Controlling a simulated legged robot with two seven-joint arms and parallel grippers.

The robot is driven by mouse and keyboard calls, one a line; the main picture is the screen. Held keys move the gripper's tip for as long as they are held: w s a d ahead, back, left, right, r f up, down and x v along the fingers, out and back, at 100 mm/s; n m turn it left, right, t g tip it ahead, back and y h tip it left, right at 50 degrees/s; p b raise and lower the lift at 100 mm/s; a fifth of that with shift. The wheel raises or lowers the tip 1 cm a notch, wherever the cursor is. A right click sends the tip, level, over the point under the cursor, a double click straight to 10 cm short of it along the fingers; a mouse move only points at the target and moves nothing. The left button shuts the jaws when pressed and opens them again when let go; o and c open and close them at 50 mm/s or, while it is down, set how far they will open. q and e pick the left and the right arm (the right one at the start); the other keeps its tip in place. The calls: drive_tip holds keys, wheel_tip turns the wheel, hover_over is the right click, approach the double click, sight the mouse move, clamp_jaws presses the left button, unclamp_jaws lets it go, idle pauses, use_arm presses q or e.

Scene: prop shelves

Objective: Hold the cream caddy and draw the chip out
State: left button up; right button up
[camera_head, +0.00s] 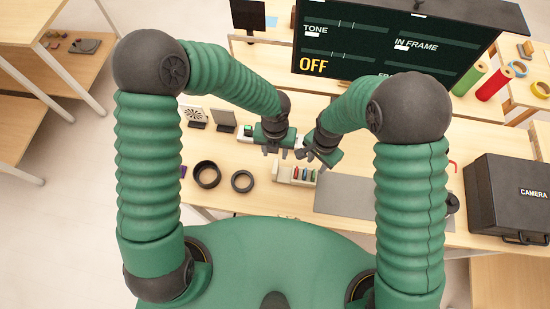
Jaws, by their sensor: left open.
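The cream caddy (296,182) stands on the wooden table, in front of my body and a little right of the picture's middle. Several small coloured chips (305,174) stand upright in it, among them red, blue and green ones. My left gripper (277,153) is open above and behind the caddy's left part, with nothing seen between its fingers. My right gripper (313,157) is tilted, just above and behind the caddy's right part. It partly hides the caddy's back, and its finger gap is too small to read. Neither gripper clearly touches the caddy.
Two black rings (242,181) lie left of the caddy. A grey mat (342,194) lies to its right, and a black camera case (510,195) stands farther right. Small display stands (226,120) and a large dark screen (385,45) are behind.

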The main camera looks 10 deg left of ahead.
sight(275, 170)
use_arm(q)
wheel_tip(275, 170, down, 14)
drive_tip(key=shift+s+d+f, duration=0.1)
drive_tip(key=shift+f, duration=0.1)
use_arm(e)
drive_tip(key=shift+d, duration=0.15)
use_arm(q)
drive_tip(key=shift+f, duration=0.4)
clamp_jaws()
drive_tip(key=shift+c, duration=1.2)
unclamp_jaws()
drive_tip(key=shift+c, duration=0.2)
clamp_jaws()
